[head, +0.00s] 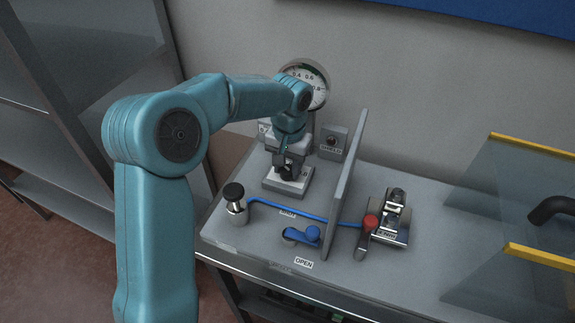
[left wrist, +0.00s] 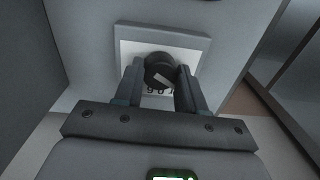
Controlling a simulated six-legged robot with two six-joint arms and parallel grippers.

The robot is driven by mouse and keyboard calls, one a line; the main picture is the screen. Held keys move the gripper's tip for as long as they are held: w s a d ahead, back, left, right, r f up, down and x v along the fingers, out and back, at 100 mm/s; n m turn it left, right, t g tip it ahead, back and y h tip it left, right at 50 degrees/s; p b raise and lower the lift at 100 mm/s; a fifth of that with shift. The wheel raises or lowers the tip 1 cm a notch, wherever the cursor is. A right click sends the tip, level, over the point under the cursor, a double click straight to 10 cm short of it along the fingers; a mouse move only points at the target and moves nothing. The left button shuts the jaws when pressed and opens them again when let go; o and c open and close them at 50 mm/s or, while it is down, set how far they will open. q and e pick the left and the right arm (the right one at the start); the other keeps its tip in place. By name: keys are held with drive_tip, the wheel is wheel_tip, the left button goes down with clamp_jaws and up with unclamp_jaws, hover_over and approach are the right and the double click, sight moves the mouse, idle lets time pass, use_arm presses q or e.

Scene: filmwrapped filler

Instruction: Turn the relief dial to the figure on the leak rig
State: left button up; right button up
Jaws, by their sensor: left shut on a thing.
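The relief dial is a small black knob (left wrist: 160,70) on a white plate with printed figures, best seen in the left wrist view. My left gripper (left wrist: 160,88) has a finger on each side of the knob and is shut on it. A pale line shows on the knob's face; the figures are partly hidden. In the head view my left gripper (head: 288,168) reaches down onto the dial's plate (head: 287,182) and hides the knob. A round gauge (head: 312,80) stands behind, partly covered by my arm. My right gripper is not in view.
On the bench (head: 240,232) are a black-topped silver fitting (head: 235,204), a blue hose (head: 320,217), a blue valve handle (head: 303,235) by an OPEN label and a metal clamp with a red knob (head: 371,222). An upright grey panel (head: 346,185) stands close right of my gripper.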

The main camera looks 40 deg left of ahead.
sight(289, 170)
use_arm(q)
drive_tip(key=o, duration=1.1)
drive_tip(key=shift+c, duration=0.2)
wheel_tip(289, 170, up, 16)
drive_tip(key=p, duration=0.1)
drive_tip(key=shift+d+r, duration=0.15)
drive_tip(key=shift+r, duration=0.05)
